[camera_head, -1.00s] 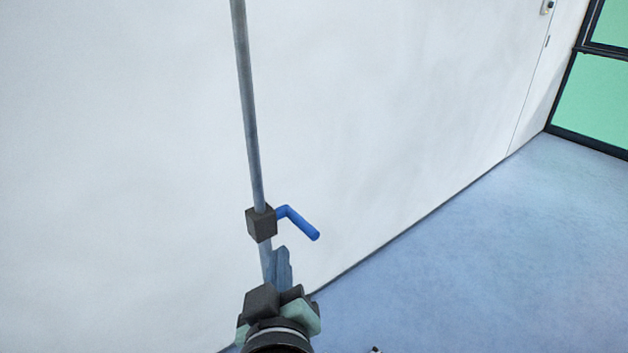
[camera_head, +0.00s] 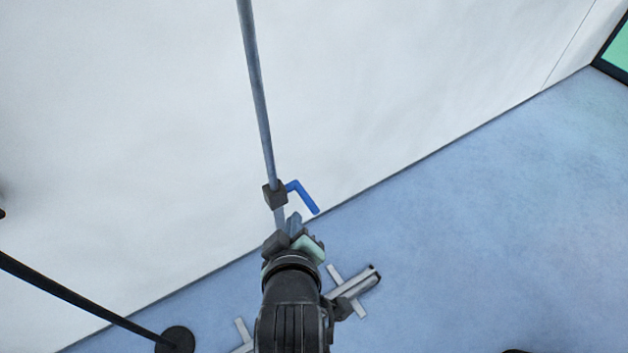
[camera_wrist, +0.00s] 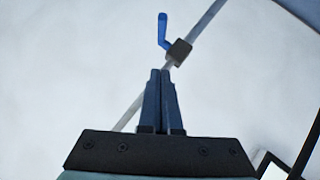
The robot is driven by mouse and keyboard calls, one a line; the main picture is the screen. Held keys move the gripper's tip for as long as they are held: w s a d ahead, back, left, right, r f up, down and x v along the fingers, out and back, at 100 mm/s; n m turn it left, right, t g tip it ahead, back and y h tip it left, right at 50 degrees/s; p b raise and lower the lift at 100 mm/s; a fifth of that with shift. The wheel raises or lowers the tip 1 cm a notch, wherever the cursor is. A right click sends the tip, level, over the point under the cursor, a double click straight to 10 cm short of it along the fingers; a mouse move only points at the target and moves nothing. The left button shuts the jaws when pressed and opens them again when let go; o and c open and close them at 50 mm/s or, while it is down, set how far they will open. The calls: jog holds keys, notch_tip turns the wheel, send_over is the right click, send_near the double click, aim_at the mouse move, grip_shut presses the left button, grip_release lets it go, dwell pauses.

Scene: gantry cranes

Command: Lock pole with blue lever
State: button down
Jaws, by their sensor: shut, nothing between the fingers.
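The grey pole (camera_head: 257,90) runs up at a slight tilt in front of the white wall, and it also shows in the wrist view (camera_wrist: 207,19). A dark block (camera_head: 275,194) sits around the pole, with the blue lever (camera_head: 303,197) bent out to its right and down. In the wrist view the block (camera_wrist: 179,52) is just beyond my fingertips and the lever (camera_wrist: 163,31) points up. My gripper (camera_head: 294,222) is shut and empty, just below the block. In the wrist view its fingers (camera_wrist: 161,74) are together; whether they touch the block or pole I cannot tell.
A thin black post on a round base (camera_head: 175,340) stands at the lower left. Silvery metal bars (camera_head: 350,290) lie low near the floor beside my arm. A dark frame (camera_wrist: 285,160) shows at the wrist view's lower right.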

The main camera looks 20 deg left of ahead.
jog(key=shift+s+d+r+p, duration=0.1)
jog(key=shift+d+r+p, duration=0.05)
jog(key=shift+r+p, duration=0.2)
jog(key=p, duration=0.2)
send_near(306, 201)
jog(key=w+a, duration=0.3)
jog(key=a, duration=0.1)
jog(key=shift+w+d+f, duration=0.45)
jog(key=shift+w+f, duration=0.05)
jog(key=shift+f, duration=0.25)
jog(key=shift+w+d+f, duration=0.45)
jog(key=shift+w+f, duration=0.05)
jog(key=shift+f, duration=0.25)
jog(key=shift+f, duration=0.15)
jog(key=shift+d+f+b, duration=0.1)
jog(key=shift+b, duration=0.65)
